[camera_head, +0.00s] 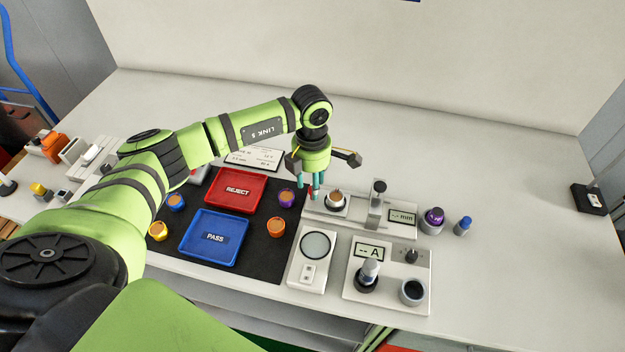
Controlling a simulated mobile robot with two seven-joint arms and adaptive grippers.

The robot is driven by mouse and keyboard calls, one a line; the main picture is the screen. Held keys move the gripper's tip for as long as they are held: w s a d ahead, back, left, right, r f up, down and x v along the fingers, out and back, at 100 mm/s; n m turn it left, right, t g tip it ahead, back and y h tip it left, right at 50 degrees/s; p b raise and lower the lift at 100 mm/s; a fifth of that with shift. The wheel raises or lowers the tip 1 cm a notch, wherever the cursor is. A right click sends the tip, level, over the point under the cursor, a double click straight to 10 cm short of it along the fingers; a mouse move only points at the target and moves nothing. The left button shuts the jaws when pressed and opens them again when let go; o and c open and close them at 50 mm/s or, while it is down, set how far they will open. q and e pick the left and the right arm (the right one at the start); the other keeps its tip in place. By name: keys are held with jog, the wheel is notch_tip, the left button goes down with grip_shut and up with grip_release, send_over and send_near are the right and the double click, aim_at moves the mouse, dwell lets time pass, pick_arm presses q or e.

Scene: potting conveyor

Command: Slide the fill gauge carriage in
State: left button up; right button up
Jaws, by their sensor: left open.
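The fill gauge (405,231) is a long pale bench device with a small "-- mm" display (402,216) at its right end. Its carriage (375,210) is an upright grey post with a black top, standing left of the display. A small pot with brown contents (336,199) sits in the gauge's left part, apart from the carriage. My left gripper (318,187) points down with teal fingertips, just left of that pot and clear of the carriage. It is open, and I see nothing held in it. My right gripper is out of view.
A black mat (262,261) holds a red REJECT tray (262,177), a blue PASS tray (239,253) and several small pots. A scale (306,281) and a meter box (427,263) stand in front of the gauge. The table to the right is mostly clear.

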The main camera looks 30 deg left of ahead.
pick_arm(q)
jog(key=shift+f, duration=0.65)
jog(key=shift+c, duration=0.4)
grip_shut()
jog(key=d+b, duration=0.1)
jog(key=d, duration=0.2)
jog(key=w+d+b, duration=0.1)
jog(key=d+b, duration=0.1)
jog(key=d, duration=0.1)
jog(key=w+d+b, duration=0.1)
jog(key=d, duration=0.2)
jog(key=shift+w+d, duration=0.25)
jog(key=shift+d, duration=0.1)
jog(key=shift+r, duration=0.1)
